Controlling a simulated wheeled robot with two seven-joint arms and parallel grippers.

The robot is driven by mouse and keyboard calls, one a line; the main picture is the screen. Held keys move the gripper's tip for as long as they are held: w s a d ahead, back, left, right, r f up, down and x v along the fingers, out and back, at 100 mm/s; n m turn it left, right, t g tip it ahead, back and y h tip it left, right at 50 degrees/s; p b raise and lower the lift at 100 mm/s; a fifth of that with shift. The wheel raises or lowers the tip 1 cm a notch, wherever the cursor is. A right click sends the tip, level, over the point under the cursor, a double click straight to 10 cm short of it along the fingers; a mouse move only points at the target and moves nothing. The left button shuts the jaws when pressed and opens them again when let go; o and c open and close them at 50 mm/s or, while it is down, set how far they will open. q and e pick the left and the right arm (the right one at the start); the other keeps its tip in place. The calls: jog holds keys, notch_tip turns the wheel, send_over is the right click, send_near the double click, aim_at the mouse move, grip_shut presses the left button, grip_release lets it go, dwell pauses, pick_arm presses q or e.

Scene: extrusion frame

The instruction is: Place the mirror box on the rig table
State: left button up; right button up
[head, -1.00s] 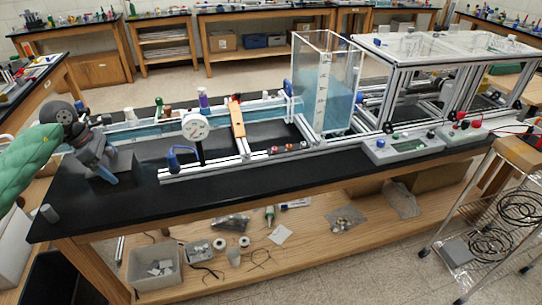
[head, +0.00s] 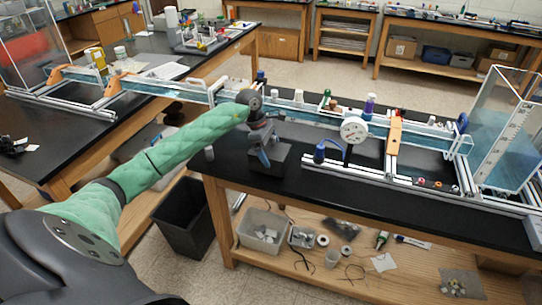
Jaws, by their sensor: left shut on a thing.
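My left gripper (head: 264,142) is shut on a dark, box-shaped thing (head: 270,160), which I take to be the mirror box. The box is at the near left end of the black-topped table (head: 240,182) that carries the extrusion frame (head: 395,180). The gripper partly covers the box from above. I cannot tell whether its underside touches the table top. My right gripper is out of view.
A small grey cylinder (head: 209,153) stands near the table's left corner. A blue part (head: 320,153) and a round white dial (head: 353,130) are right of the box. A black bin (head: 188,215) stands on the floor. Another black bench (head: 60,150) is at left.

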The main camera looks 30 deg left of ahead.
pick_arm(q)
jog(key=shift+f, duration=0.3)
jog(key=shift+f+p, duration=0.7)
jog(key=shift+f, duration=0.65)
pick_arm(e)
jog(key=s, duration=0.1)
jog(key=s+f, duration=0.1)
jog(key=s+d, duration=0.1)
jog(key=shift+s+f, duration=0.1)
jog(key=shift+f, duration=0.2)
pick_arm(q)
jog(key=shift+f, duration=0.1)
jog(key=o, duration=0.9)
jog(key=shift+c, duration=0.2)
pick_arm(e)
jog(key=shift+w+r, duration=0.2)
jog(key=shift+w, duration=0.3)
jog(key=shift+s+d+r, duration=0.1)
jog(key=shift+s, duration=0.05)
